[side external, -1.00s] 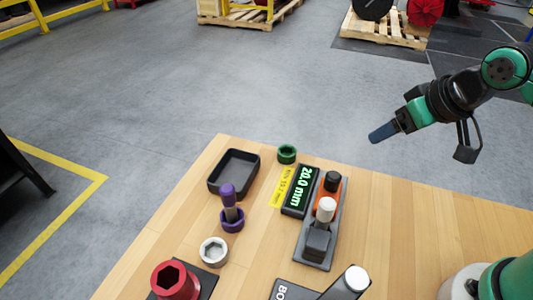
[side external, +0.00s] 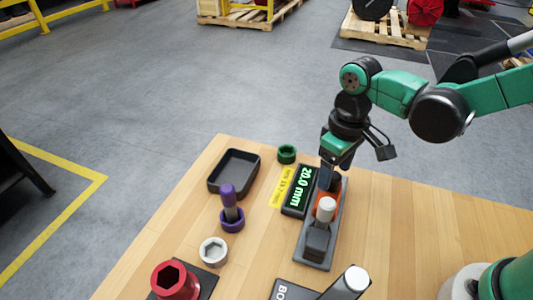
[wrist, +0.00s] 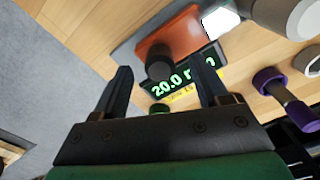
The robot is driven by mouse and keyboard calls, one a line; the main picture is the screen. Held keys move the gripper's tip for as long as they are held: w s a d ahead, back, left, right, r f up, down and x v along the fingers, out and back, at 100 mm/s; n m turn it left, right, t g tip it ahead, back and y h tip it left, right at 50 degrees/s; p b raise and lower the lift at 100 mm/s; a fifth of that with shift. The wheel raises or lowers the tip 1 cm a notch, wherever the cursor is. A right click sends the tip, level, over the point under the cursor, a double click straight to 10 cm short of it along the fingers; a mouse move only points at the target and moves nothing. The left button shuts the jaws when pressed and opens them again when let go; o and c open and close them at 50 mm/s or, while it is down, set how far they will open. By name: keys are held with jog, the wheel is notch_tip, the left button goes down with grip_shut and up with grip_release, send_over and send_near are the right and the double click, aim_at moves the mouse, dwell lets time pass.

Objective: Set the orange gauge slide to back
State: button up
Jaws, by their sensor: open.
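The orange gauge slide (side external: 324,197) with its black knob sits at the far end of a grey rail base (side external: 308,258). The wrist view shows the orange slide (wrist: 172,34) and its black knob (wrist: 159,66) closer. My gripper (side external: 329,177) is over the slide and points down at the knob. In the wrist view, my open fingers stand on either side of the knob, with gaps; contact cannot be told. The gauge display (side external: 299,191) beside the rail reads 20.0 mm.
A white-topped knob (side external: 326,207) stands close in front of the slide, by a dark block (side external: 317,239).

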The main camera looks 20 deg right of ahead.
jog(key=shift+f, duration=1.1)
grip_shut()
dwell(0.7)
